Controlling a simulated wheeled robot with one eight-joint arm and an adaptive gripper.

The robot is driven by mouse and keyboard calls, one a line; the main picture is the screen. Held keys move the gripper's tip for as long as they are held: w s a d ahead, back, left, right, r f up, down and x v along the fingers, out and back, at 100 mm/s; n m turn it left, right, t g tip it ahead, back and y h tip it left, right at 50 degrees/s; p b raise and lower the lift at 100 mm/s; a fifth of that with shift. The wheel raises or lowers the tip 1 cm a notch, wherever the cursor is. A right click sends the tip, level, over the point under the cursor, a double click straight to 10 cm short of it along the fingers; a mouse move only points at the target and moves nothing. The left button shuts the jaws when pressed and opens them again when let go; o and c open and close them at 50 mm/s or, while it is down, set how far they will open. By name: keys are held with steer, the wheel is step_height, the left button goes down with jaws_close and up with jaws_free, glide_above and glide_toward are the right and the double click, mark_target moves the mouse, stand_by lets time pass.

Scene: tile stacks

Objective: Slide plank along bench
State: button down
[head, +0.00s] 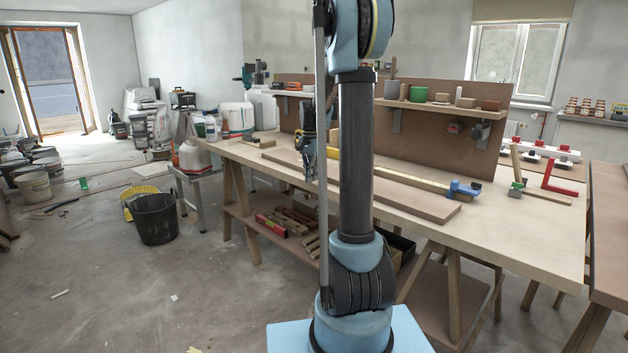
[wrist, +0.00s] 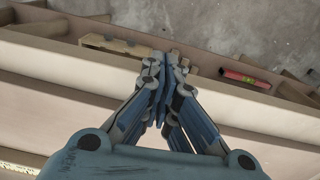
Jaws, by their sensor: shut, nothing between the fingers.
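The plank (head: 418,199) is a long, flat brown board lying lengthwise on the pale workbench (head: 520,235), near its front edge. My arm hides its middle in the head view. My gripper (head: 308,178) is at the plank's left part in the head view, pointing down. In the wrist view my gripper (wrist: 166,68) has its fingers together with nothing between them. It is over the front side of the bench. I cannot tell whether the fingertips touch the plank.
A yellow bar with a blue clamp (head: 462,189) lies behind the plank. Wooden blocks and a red level (wrist: 245,79) lie on the lower shelf. A black bucket (head: 155,218) stands on the floor.

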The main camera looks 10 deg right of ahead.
step_height(320, 180, up, 8)
steer(key=s+n, duration=0.2)
steer(key=s, duration=0.8)
steer(key=s+f+n+t, duration=0.1)
steer(key=s+f+n, duration=0.3)
steer(key=s+f, duration=0.4)
steer(key=s+f+n+t, duration=0.1)
steer(key=s+f+n, duration=0.3)
steer(key=s, duration=1.6)
step_height(320, 180, down, 4)
steer(key=shift+s+n, duration=0.3)
steer(key=shift+s, duration=0.1)
